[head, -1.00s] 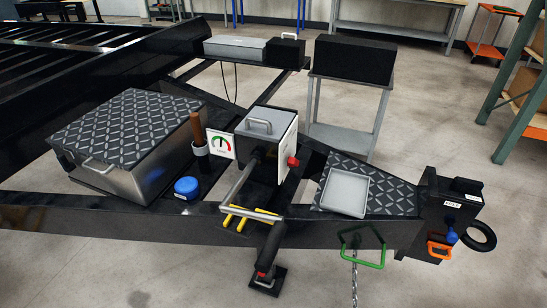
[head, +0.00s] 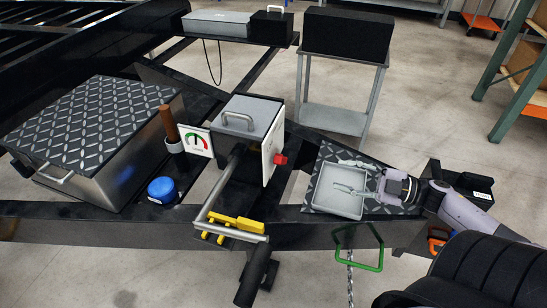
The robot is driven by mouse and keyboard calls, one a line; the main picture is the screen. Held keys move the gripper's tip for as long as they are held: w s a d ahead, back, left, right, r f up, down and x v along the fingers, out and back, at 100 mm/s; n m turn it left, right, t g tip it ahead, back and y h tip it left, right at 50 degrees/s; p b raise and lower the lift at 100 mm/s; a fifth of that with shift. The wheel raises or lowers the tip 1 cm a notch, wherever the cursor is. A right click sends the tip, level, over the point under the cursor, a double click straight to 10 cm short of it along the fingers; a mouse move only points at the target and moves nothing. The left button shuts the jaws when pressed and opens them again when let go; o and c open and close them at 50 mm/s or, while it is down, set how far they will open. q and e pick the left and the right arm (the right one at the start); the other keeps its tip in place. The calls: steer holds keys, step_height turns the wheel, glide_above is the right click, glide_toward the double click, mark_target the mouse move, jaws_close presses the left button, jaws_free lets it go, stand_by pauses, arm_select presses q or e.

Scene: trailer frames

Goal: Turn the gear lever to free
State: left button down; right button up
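A grey winch-like box (head: 245,125) with a handle on top stands in the middle of the black trailer frame. A red knob (head: 280,159) sticks out from the white panel (head: 268,150) on its right side; this may be the gear lever, but its setting is too small to read. A brown upright handle (head: 168,121) stands left of the box, beside a red and green dial (head: 197,142). My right gripper (head: 339,175) is open and empty, over the light grey tray, fingers pointing left, apart from the knob. My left gripper is not in view.
The shallow tray (head: 336,206) lies on a patterned plate. A crank bar with yellow grips (head: 235,225) juts out at the front of the box. A blue cap (head: 161,189) and a patterned chest (head: 90,120) are left. A green handle (head: 358,265) hangs below the frame.

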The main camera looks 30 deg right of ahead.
mark_target(283, 161)
steer(key=p+x, duration=0.1)
steer(key=x, duration=1.3)
steer(key=shift+w+a+r+p, duration=0.1)
steer(key=shift+w+a+p, duration=0.1)
steer(key=shift+w+p, duration=0.15)
steer(key=shift+w+a, duration=0.4)
steer(key=shift+w, duration=0.1)
steer(key=shift+c, duration=0.3)
jaws_close()
